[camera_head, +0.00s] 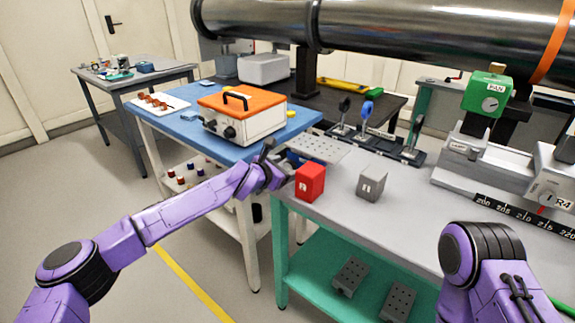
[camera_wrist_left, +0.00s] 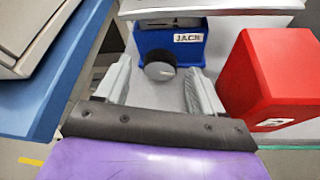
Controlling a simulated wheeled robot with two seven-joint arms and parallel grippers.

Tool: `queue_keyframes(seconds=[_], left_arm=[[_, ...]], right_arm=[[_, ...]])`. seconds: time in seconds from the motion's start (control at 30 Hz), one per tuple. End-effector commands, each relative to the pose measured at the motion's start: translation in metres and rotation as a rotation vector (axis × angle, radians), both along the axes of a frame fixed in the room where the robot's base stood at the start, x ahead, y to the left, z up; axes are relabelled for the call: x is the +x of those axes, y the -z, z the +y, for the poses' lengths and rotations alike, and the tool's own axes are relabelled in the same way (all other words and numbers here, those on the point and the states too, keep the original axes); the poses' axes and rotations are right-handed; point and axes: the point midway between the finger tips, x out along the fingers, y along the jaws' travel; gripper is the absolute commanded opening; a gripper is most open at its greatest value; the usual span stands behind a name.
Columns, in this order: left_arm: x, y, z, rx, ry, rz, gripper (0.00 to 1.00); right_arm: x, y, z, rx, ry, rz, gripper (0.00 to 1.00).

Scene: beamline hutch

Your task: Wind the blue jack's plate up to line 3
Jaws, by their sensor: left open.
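The blue jack (camera_wrist_left: 148,39) with a JACK label stands ahead of my left gripper in the left wrist view. Its dark round knob (camera_wrist_left: 160,71) faces me. My left gripper (camera_wrist_left: 158,78) is open, with its fingers on either side of the knob and a gap visible at each side. In the head view my left gripper (camera_head: 274,156) is at the jack's near left side and partly hides it. The jack's perforated plate (camera_head: 319,148) shows above; its edge (camera_wrist_left: 215,7) crosses the top of the wrist view. I cannot make out the height lines. My right gripper is outside the view.
A red block (camera_head: 310,183) stands close to the right of my left gripper, with a grey block (camera_head: 371,185) beyond it. A blue-topped table (camera_head: 178,122) with an orange-lidded box (camera_head: 243,112) is at the left. The grey bench top (camera_head: 420,205) is clear in front.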

Motion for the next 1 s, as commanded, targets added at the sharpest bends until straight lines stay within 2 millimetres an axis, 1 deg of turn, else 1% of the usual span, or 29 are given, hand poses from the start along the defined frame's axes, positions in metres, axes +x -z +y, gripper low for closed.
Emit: queue_keyframes(seconds=[0.1, 0.2, 0.47, 0.57, 0.6, 0.63, 0.67, 0.77, 0.93, 1.0], left_arm=[[0.012, 0.004, -0.007, 0.0, 0.001, 0.0, 0.68], [0.017, 0.007, -0.01, 0.0, 0.001, 0.0, 0.68], [0.018, 0.009, -0.011, 0.002, 0.001, -0.001, 0.68], [0.018, 0.009, -0.01, 0.002, 0.001, -0.001, 0.39], [0.018, 0.009, -0.01, 0.002, 0.001, -0.001, 0.26], [0.018, 0.009, -0.01, 0.002, 0.001, -0.001, 0.16], [0.018, 0.008, -0.01, 0.002, 0.001, -0.001, 0.12], [0.018, 0.009, -0.01, 0.005, 0.001, -0.003, 0.12], [0.018, 0.013, -0.012, 0.075, 0.003, -0.055, 0.12], [0.018, 0.011, -0.011, 0.102, 0.002, -0.076, 0.12]], right_arm=[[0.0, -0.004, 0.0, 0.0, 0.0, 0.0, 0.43], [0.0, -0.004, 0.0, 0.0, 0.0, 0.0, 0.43], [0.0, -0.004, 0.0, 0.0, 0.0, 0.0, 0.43], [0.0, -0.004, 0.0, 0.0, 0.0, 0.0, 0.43], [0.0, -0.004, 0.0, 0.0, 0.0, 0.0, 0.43], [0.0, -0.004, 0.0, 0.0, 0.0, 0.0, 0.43], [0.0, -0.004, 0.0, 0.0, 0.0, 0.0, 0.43], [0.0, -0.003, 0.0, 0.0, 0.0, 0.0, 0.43], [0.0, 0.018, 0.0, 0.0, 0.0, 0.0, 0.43], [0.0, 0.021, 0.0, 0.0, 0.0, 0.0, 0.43]])
